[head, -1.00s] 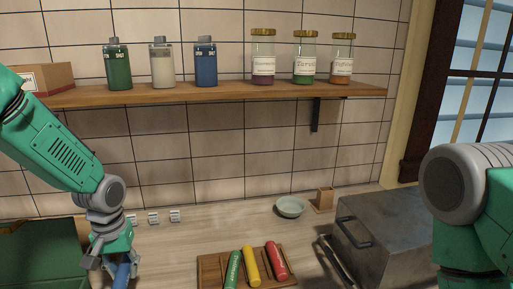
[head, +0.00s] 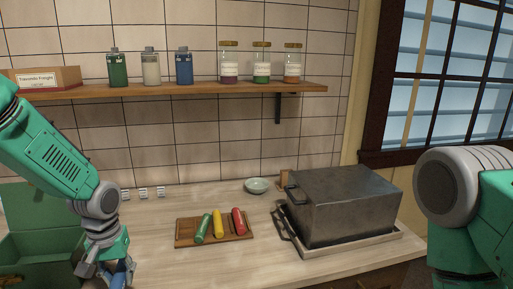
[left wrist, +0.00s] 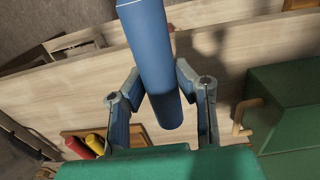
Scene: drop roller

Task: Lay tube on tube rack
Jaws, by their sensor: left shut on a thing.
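The blue tube (left wrist: 155,65) is held between the fingers of my left gripper (head: 116,274). In the left wrist view it runs lengthwise between the jaws, its near end close to the palm. In the head view the tube is mostly hidden by the gripper. The wooden tube rack (head: 184,232) lies on the counter to the right of my left gripper, apart from it. A green tube (head: 203,228), a yellow tube (head: 218,224) and a red tube (head: 238,222) lie on it side by side. My right gripper is out of view.
A green box (head: 35,250) stands left of my left gripper. A dark metal box (head: 345,210) on a tray is right of the rack. A small bowl (head: 256,186) sits behind. A shelf (head: 200,90) with bottles and jars is above. Counter in front of the rack is clear.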

